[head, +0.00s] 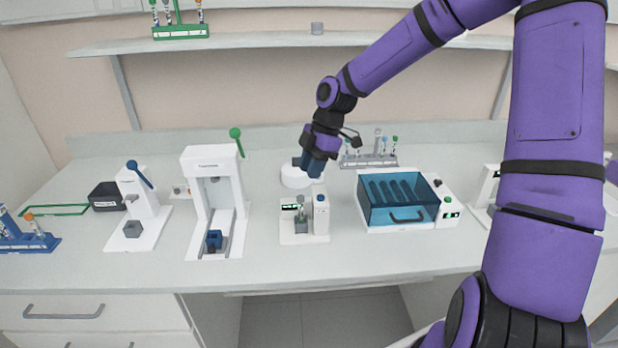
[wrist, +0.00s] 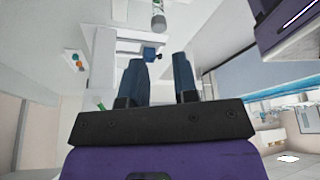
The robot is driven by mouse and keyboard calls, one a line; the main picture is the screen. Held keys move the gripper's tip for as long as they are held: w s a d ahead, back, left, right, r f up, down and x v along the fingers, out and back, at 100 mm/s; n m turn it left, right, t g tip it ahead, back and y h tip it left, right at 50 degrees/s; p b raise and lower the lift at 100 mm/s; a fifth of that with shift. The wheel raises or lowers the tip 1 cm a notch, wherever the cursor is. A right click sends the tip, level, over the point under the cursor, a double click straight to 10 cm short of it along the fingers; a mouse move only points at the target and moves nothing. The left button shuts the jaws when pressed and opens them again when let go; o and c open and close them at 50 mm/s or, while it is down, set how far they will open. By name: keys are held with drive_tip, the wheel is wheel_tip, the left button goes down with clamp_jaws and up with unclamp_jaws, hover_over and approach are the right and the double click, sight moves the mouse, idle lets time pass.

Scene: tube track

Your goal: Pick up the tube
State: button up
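A tube (head: 301,212) stands upright in a small white device (head: 319,222) with a green display, at the middle of the bench. My gripper (head: 312,165) is above and behind the small device, in front of a round white base. In the wrist view my gripper (wrist: 162,72) has its two dark blue fingers apart, with nothing between them.
A tall white machine (head: 207,165) with a green-knobbed lever stands left of the device. A blue-lidded box (head: 395,200) stands to the right. A grey tube rack (head: 370,160) is behind. A blue rack (head: 38,243) is far left. The bench front is mostly clear.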

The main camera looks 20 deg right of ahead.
sight(301, 196)
drive_tip(key=n+h, duration=0.1)
drive_tip(key=n, duration=0.1)
drive_tip(key=a+n, duration=0.1)
drive_tip(key=n, duration=0.1)
drive_tip(key=a+n+h, duration=0.1)
drive_tip(key=n, duration=0.1)
drive_tip(key=shift+s+a+f+h, duration=0.15)
drive_tip(key=shift+s+f+h, duration=0.05)
drive_tip(key=shift+s+h, duration=0.15)
drive_tip(key=n, duration=0.1)
drive_tip(key=n+h, duration=0.1)
drive_tip(key=n, duration=0.3)
drive_tip(key=shift+s+a+r+t+h, duration=0.1)
drive_tip(key=shift+a+r+t+h, duration=0.1)
drive_tip(key=shift+a+t+h, duration=0.15)
drive_tip(key=shift+f, duration=0.1)
drive_tip(key=shift+n, duration=0.3)
wheel_tip(301, 196, down, 6)
drive_tip(key=shift+a+r, duration=0.1)
drive_tip(key=shift+r, duration=0.15)
drive_tip(key=shift+w+f, duration=0.15)
drive_tip(key=shift+f, duration=1.15)
drive_tip(key=shift+w+f, duration=0.15)
drive_tip(key=shift+f, duration=1.1)
drive_tip(key=c, duration=0.4)
drive_tip(key=shift+r, duration=0.1)
